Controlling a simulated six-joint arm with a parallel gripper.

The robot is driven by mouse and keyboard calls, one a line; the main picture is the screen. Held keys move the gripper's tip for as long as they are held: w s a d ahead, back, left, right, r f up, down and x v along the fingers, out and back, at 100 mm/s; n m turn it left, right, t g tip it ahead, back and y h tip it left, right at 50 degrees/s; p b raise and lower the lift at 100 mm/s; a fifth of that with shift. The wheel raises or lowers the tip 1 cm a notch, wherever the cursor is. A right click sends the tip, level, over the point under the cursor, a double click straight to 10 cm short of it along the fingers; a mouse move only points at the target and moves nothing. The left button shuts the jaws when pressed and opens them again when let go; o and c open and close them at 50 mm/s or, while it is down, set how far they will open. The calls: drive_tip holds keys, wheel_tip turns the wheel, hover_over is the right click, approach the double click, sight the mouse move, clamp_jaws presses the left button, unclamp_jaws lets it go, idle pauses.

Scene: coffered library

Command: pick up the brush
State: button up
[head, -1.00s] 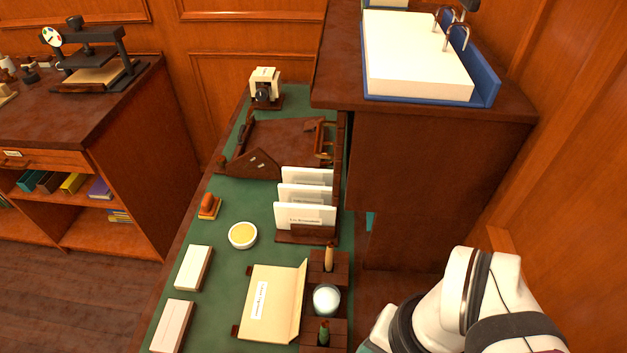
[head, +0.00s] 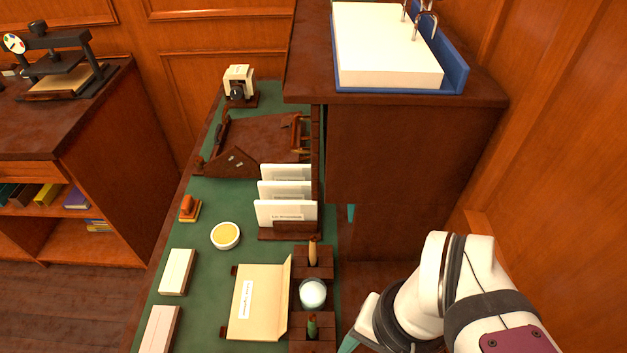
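Two slim upright tools stand in dark wooden blocks on the green desk top in the head view. One has a light wooden handle (head: 312,250); the other has a green handle (head: 311,325). I cannot tell which is the brush, since their lower ends are hidden in the blocks. A round glass jar with whitish contents (head: 313,292) stands between them. My white and black arm is at the lower right, to the right of the blocks. My gripper's fingertips are not visible.
An open cream folder (head: 258,300) lies left of the blocks. A card rack (head: 290,230) stands behind them, with a yellow-filled bowl (head: 226,235) to its left. A tall dark cabinet (head: 405,170) rises at the back right. Green surface is free between the bowl and pale boxes (head: 177,272).

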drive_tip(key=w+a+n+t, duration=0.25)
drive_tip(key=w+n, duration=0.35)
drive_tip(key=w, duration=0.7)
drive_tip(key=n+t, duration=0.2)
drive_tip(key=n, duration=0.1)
approach(313, 241)
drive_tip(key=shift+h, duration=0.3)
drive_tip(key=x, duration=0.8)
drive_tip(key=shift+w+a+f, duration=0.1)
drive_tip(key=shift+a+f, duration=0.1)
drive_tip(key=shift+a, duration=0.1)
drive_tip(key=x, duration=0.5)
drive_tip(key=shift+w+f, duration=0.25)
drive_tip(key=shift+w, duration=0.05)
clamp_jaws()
